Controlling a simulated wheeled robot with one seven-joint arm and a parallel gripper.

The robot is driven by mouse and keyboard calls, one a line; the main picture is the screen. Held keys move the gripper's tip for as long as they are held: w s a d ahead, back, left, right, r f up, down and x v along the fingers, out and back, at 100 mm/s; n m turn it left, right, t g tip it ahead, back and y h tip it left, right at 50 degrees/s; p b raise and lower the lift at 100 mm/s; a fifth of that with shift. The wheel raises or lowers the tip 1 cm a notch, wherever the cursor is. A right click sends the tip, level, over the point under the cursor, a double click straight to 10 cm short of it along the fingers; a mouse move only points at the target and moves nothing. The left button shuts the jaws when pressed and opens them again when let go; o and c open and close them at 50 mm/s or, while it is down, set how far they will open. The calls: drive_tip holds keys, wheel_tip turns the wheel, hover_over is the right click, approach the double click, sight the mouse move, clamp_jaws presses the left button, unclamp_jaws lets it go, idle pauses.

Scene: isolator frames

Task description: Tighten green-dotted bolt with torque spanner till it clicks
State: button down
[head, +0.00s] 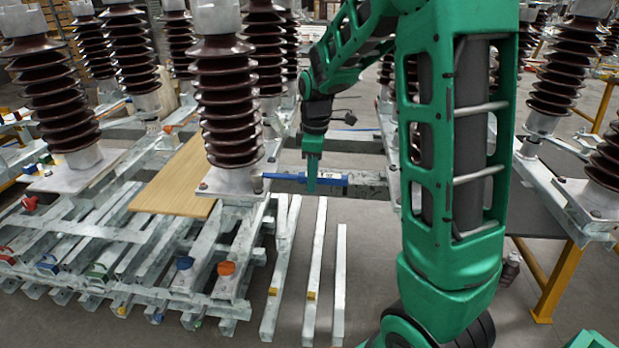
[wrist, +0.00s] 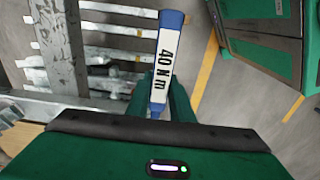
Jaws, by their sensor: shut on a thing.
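The torque spanner (head: 325,179) has a blue handle and lies about level in the head view. Its thin shaft reaches left to the base of a brown ribbed insulator (head: 228,85). In the wrist view the spanner (wrist: 163,55) shows a white label reading 40 N m. My gripper (head: 312,185) points down and is shut on the blue handle; the wrist view shows its green fingers (wrist: 163,98) around it. The spanner's head is at or close to the insulator's base flange (head: 232,184); I cannot tell whether it sits on a bolt. No green dot can be made out.
Galvanised steel frames (head: 120,240) fill the left, with a wooden board (head: 178,180) on them. More insulators stand behind and at the right. A yellow trestle (head: 556,280) stands at the right. Bare floor (head: 360,250) lies below the spanner, with metal bars to its left.

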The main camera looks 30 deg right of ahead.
drive_tip(key=shift+f, duration=0.85)
idle(0.4)
drive_tip(key=s+a+m, duration=0.3)
drive_tip(key=a+m, duration=0.3)
drive_tip(key=a, duration=0.1)
drive_tip(key=s+a+m, duration=0.3)
drive_tip(key=a+m, duration=0.3)
drive_tip(key=a, duration=0.1)
drive_tip(key=shift+a, duration=0.15)
idle(0.9)
